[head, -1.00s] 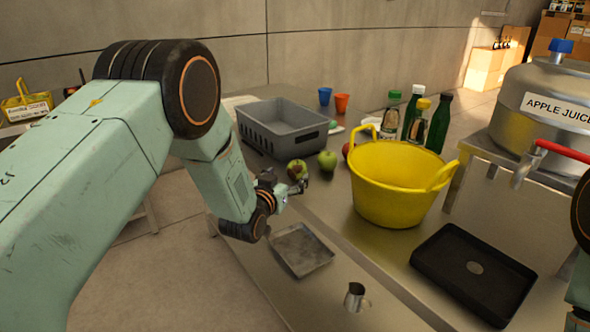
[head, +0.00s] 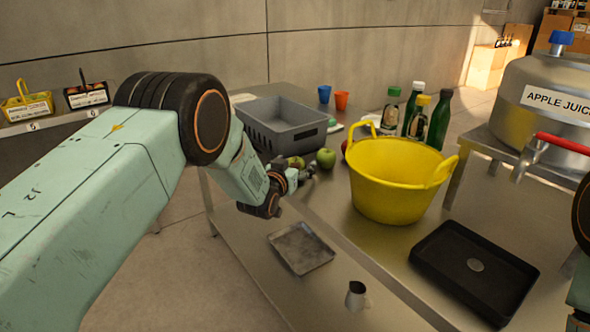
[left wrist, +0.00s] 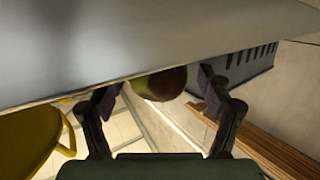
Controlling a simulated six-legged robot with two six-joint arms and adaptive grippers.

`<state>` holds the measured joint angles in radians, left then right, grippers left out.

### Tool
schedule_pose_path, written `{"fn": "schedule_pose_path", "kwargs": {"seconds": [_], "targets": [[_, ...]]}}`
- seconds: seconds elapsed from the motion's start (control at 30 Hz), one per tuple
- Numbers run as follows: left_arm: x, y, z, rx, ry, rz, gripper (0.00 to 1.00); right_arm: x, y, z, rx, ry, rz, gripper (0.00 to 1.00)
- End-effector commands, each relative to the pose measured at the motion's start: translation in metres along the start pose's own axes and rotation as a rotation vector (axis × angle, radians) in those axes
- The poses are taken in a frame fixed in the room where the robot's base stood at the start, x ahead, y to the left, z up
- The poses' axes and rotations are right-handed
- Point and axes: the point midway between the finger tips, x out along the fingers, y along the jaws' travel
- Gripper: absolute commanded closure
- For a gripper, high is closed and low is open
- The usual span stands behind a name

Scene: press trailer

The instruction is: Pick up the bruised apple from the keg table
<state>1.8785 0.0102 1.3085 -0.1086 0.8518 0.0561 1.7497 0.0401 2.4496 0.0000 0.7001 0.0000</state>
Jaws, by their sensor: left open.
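The bruised apple (head: 296,162), green with a brown patch, sits on the metal table in front of the grey crate. It is partly hidden behind my left gripper (head: 300,174) in the head view. In the left wrist view the brownish-red apple (left wrist: 160,83) shows between the two spread fingers of my left gripper (left wrist: 160,92), its upper part in that picture cut off by the grey surface. The left gripper is open and close to the apple; I cannot tell whether it touches. My right gripper is out of view.
A green apple (head: 326,158) lies just right of the bruised one, with a red apple (head: 345,149) beyond. The grey crate (head: 290,140) stands behind and the yellow tub (head: 395,190) to the right. Bottles (head: 438,122) and cups (head: 341,101) stand farther back.

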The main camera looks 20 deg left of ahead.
Motion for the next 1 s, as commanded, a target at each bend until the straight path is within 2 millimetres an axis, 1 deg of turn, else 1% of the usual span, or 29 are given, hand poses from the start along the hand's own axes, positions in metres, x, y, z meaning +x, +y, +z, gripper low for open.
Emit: {"fn": "schedule_pose_path", "kwargs": {"seconds": [0.03,0.07,0.7,0.73,0.93,1.0], "targets": [[-0.0001,-0.0001,-0.0005,0.000,0.001,0.000,0.23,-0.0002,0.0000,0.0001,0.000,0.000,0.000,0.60],[-0.0001,-0.0001,-0.0005,0.000,0.001,0.000,0.26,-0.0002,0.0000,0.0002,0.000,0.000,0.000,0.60],[-0.0003,0.0000,-0.0006,0.000,0.001,0.000,0.80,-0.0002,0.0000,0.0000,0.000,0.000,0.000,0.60],[-0.0003,0.0000,-0.0006,0.000,0.001,0.000,0.82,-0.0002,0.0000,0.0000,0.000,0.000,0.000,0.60],[-0.0002,0.0001,-0.0018,0.000,0.003,0.000,0.82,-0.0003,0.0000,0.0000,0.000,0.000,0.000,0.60],[-0.0006,0.0001,-0.0057,0.000,0.004,0.000,0.82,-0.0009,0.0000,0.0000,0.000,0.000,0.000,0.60]]}}
